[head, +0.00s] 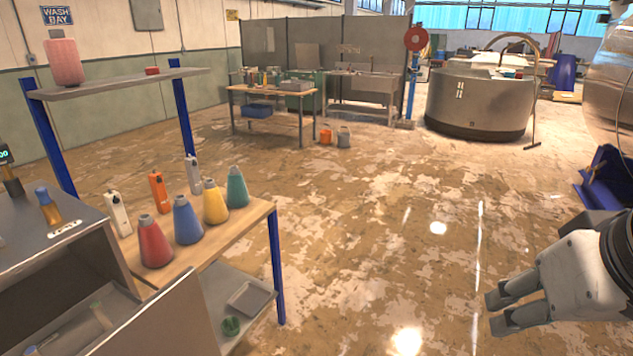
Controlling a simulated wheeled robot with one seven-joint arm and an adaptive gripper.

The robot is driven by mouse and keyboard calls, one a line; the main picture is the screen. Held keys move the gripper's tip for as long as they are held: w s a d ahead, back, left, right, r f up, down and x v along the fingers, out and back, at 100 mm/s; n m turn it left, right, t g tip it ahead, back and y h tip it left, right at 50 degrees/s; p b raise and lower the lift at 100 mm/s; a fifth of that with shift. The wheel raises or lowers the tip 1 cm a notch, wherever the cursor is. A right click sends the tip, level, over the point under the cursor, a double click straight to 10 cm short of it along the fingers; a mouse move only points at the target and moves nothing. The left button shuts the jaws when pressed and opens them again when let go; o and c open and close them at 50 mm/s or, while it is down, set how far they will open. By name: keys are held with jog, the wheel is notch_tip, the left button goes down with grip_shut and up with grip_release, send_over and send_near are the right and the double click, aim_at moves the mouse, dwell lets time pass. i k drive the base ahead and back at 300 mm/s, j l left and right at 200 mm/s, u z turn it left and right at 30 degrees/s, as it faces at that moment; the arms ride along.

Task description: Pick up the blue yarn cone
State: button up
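The blue yarn cone (187,222) stands upright on the wooden tabletop at the left. It is between a red cone (154,243) on its left and a yellow cone (215,204) on its right. A teal cone (237,189) stands beyond the yellow one. My gripper (494,311) is at the lower right, over the open floor, far from the cones. Its two dark fingers point left with a small gap between them, and nothing shows in it.
The cones' wooden bench (225,232) has blue posts and an upper shelf (120,83). Orange and white bottles stand behind the cones. A grey cabinet (45,260) is in the left foreground. The floor (380,220) between bench and gripper is clear. A round metal tank (478,105) stands farther back.

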aim_at(188, 229)
jog(key=i+l+z, duration=0.1)
jog(key=i+z, duration=0.25)
jog(key=i, duration=0.7)
jog(key=i+u, duration=0.65)
jog(key=u, duration=0.15)
jog(key=i+u, duration=0.4)
jog(key=i+j+u, duration=0.2)
jog(key=i+u, duration=0.65)
